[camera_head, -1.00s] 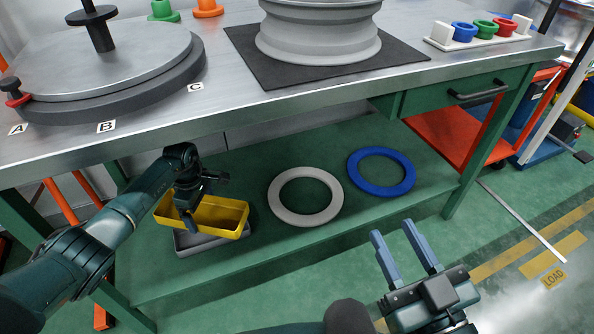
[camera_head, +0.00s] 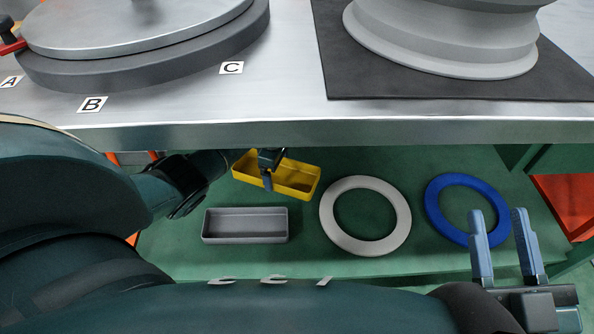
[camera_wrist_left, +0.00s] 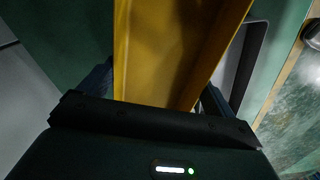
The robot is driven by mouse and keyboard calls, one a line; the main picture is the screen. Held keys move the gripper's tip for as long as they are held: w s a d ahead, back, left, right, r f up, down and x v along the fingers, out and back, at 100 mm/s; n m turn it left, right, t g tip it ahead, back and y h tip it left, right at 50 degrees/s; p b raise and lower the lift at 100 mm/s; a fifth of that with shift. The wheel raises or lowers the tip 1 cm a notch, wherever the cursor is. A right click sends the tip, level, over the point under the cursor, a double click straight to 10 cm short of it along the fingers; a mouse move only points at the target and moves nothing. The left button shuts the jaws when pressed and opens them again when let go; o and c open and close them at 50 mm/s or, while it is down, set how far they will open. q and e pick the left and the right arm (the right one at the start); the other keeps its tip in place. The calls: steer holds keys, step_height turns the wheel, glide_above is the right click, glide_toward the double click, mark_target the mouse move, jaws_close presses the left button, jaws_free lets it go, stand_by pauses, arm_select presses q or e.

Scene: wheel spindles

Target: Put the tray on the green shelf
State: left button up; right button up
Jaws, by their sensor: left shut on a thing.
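The yellow tray (camera_head: 300,178) is under the bench, over the back part of the green shelf (camera_head: 305,262), turned at an angle. I cannot tell whether its bottom touches the shelf. In the left wrist view the yellow tray (camera_wrist_left: 165,50) fills the space between the fingers. My right gripper (camera_head: 499,213) is open and empty, in front of the shelf's right part.
A grey tray (camera_head: 245,238) lies on the shelf in front of the yellow one. A white ring (camera_head: 334,232) and a blue ring (camera_head: 440,226) lie to the right. The bench top's front edge (camera_head: 300,135) is above the shelf.

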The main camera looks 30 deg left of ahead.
arm_select(q)
step_height(320, 180, down, 8)
steer(key=b, duration=0.4)
steer(key=shift+f+b, duration=0.25)
steer(key=shift+b, duration=0.05)
arm_select(e)
step_height(320, 180, up, 6)
steer(key=n+y, duration=0.6)
steer(key=y, duration=0.1)
steer(key=shift+d+n+t, duration=0.3)
steer(key=shift+n, duration=0.1)
steer(key=shift+s, duration=0.1)
arm_select(q)
steer(key=o, duration=0.5)
steer(key=shift+f, duration=0.1)
steer(key=shift+o, duration=1.1)
